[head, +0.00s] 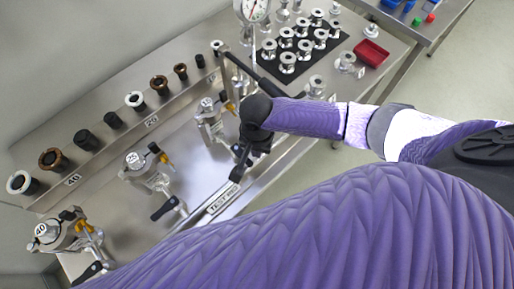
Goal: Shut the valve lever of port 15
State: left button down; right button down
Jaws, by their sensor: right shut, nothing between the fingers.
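Three metal valve ports stand in a row on the steel bench. The one marked 40 (47,231) is nearest at the left and the one marked 25 (133,161) is in the middle. The third port (207,107), farthest along, has a round label too small to read; by its place it may be port 15. My right gripper (247,152) is shut and empty, just right of and below this third port. Dark parts overlap there, so that port's lever is hard to tell from my fingers, and contact cannot be told. My left gripper is not in view.
A raised ledge behind the ports carries several dark, brown and white fittings (112,120). A black mat (268,72) with metal flanges, a red tray (371,53) and a gauge (255,9) are at the back. A TEST RING label (222,200) is at the front edge.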

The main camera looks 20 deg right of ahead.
jog(key=shift+f+b, duration=0.9)
jog(key=shift+s+a+r, duration=0.1)
jog(key=shift+s+a, duration=0.15)
jog(key=shift+a, duration=0.1)
jog(key=shift+s+a+b, duration=0.4)
jog(key=shift+a+b, duration=0.15)
jog(key=shift+a, duration=0.05)
jog(key=shift+s+a+b, duration=0.2)
jog(key=shift+a+b, duration=0.4)
jog(key=shift+a, duration=0.1)
jog(key=shift+a+r, duration=0.1)
jog(key=shift+a, duration=0.6)
jog(key=shift+a+r, duration=0.15)
jog(key=shift+a, duration=0.2)
jog(key=shift+w+a+p, duration=0.3)
jog(key=shift+a+p, duration=0.2)
jog(key=shift+a, duration=0.2)
jog(key=shift+w+a, duration=0.45)
jog(key=shift+a, duration=0.1)
jog(key=shift+s+d+p, duration=0.15)
jog(key=shift+d+p, duration=0.05)
jog(key=shift+p, duration=0.4)
jog(key=shift+s+d+p, duration=0.25)
jog(key=shift+p, duration=0.15)
notch_tip(320, 180, up, 7)
jog(key=p, duration=0.8)
jog(key=shift+f+p, duration=0.2)
jog(key=shift+p, duration=0.1)
